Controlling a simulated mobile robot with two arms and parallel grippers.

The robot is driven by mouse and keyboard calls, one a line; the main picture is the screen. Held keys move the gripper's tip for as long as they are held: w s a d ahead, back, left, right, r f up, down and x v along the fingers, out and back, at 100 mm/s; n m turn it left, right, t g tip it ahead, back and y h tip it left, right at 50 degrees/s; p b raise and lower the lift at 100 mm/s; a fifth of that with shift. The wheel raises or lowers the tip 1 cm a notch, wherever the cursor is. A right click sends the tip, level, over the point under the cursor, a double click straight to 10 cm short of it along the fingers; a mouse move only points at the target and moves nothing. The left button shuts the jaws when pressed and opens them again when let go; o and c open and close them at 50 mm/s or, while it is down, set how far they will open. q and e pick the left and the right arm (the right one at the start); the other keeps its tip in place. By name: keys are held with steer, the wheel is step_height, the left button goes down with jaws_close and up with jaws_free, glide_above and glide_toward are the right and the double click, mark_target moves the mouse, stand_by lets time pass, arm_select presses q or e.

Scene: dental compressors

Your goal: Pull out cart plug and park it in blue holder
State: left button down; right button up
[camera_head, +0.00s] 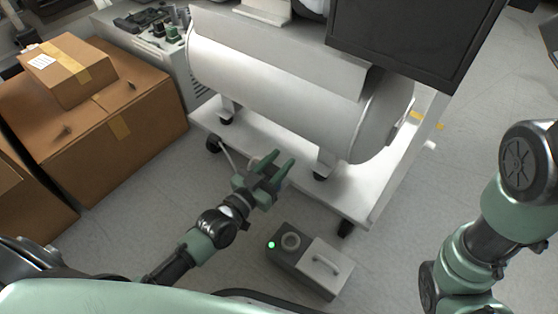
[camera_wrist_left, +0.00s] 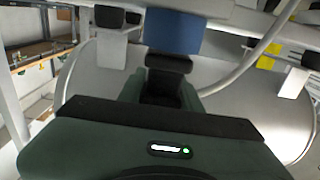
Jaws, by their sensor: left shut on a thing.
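My left gripper (camera_head: 275,170) is at the front edge of the white cart (camera_head: 360,200), low in front of the tank. In the left wrist view the gripper (camera_wrist_left: 162,90) is shut on a dark block, which looks like the cart plug (camera_wrist_left: 168,64); the fingers hide much of it. The blue holder (camera_wrist_left: 173,32) shows just beyond the plug in that view. I cannot tell whether plug and holder touch. In the head view the gripper mostly covers both. My right gripper is out of view; only the right arm shows.
The big silver tank (camera_head: 285,85) lies on the cart, which stands on dark casters. A grey box with a green light and handle (camera_head: 310,262) sits on the floor near my left arm. Cardboard boxes (camera_head: 100,130) stand at the left. A pale cable (camera_wrist_left: 245,65) runs beside the holder.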

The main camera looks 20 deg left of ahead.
arm_select(q)
steer(key=shift+f, duration=0.1)
steer(key=c, duration=1.3)
jaws_free()
steer(key=shift+o, duration=0.2)
steer(key=shift+s, duration=0.15)
